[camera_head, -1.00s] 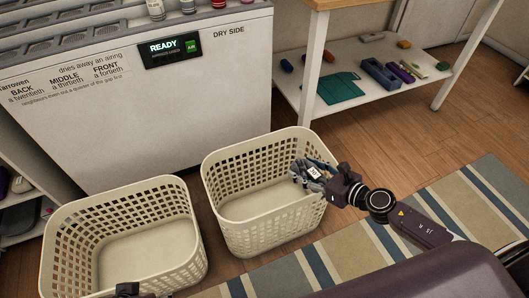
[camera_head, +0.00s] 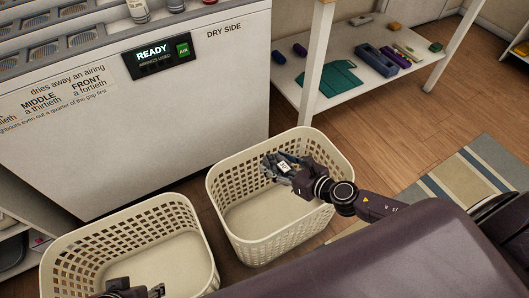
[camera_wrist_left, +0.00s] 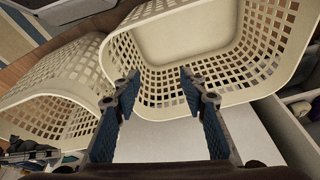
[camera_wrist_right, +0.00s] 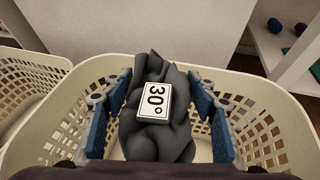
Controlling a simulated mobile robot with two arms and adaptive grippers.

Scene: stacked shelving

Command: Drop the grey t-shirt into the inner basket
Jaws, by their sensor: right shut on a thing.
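Two cream lattice baskets stand on the floor: a left basket (camera_head: 62,240) and a right basket (camera_head: 218,213). Both look empty inside. The bunched dark grey t-shirt (camera_wrist_right: 155,132) with a white "30°" label is between the fingers of my right gripper (camera_head: 283,166), which is shut on it.
A white cabinet (camera_head: 150,120) with a READY display (camera_head: 157,58) stands behind the baskets. A low shelf (camera_head: 340,100) at the back right holds a folded teal cloth (camera_head: 327,78) and several small items. A striped rug (camera_head: 465,185) lies at right.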

